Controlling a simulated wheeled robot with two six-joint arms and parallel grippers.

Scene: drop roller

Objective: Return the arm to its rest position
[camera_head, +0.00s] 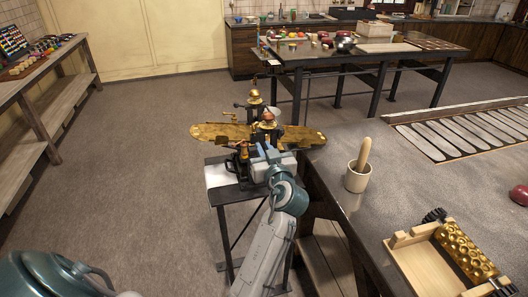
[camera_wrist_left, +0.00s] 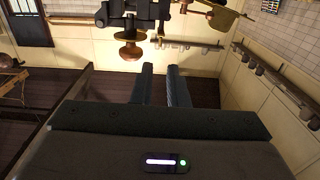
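My left arm reaches up through the middle of the head view to a brass and black machine (camera_head: 266,122) on a small dark stand. The left gripper (camera_head: 266,150) is close to the machine's near side, and its fingertips are hard to make out there. In the left wrist view, the two dark fingers (camera_wrist_left: 160,84) stand a little apart with nothing visible between them. Beyond them is the machine's black frame with a copper-coloured knob (camera_wrist_left: 130,50). Contact with the machine cannot be told. My right gripper is out of view.
A dark worktop (camera_head: 345,230) on the right holds a mortar with pestle (camera_head: 358,175) and a wooden tray (camera_head: 425,268) with a brass roller (camera_head: 465,250). A long table (camera_head: 350,54) stands behind. Open floor (camera_head: 130,150) lies left of the stand.

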